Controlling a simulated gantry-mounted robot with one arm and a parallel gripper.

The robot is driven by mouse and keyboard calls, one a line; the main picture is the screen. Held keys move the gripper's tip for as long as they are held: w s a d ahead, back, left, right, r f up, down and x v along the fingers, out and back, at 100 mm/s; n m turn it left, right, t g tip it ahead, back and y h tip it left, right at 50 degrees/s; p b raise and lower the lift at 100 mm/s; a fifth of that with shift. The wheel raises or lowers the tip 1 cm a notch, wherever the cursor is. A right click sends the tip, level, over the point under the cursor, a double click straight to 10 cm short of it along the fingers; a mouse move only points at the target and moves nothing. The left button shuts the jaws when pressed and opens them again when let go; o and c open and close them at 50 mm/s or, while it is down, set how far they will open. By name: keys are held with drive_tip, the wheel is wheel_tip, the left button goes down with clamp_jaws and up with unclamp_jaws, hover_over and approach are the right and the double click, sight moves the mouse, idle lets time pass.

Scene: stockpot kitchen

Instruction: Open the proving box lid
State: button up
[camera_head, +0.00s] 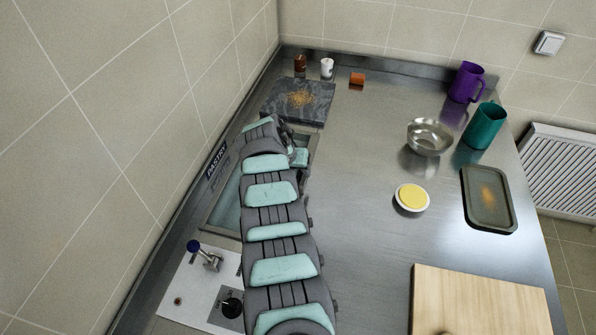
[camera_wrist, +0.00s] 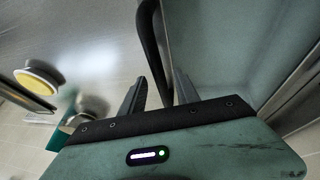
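The proving box lid (camera_head: 226,204) is a grey-green panel set in the steel counter along the left wall. It looks closed, and my arm covers much of it. In the wrist view the lid (camera_wrist: 225,45) fills the upper right, with a dark bar handle (camera_wrist: 151,40) along its edge. My gripper (camera_wrist: 160,82) is at this handle, its two fingers apart on either side of the bar. Gaps show between the fingers and the bar. In the head view the fingertips and handle are hidden behind my arm.
A dark slab (camera_head: 300,100) lies beyond the lid. A control panel with a tap-like lever (camera_head: 206,257) is at the near left. To the right are a metal bowl (camera_head: 429,137), a yellow-filled dish (camera_head: 411,198), a tray (camera_head: 488,199), mugs (camera_head: 483,126) and a wooden board (camera_head: 480,300). The middle counter is clear.

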clamp_jaws()
idle(0.3)
drive_tip(key=shift+r, duration=0.1)
idle(1.0)
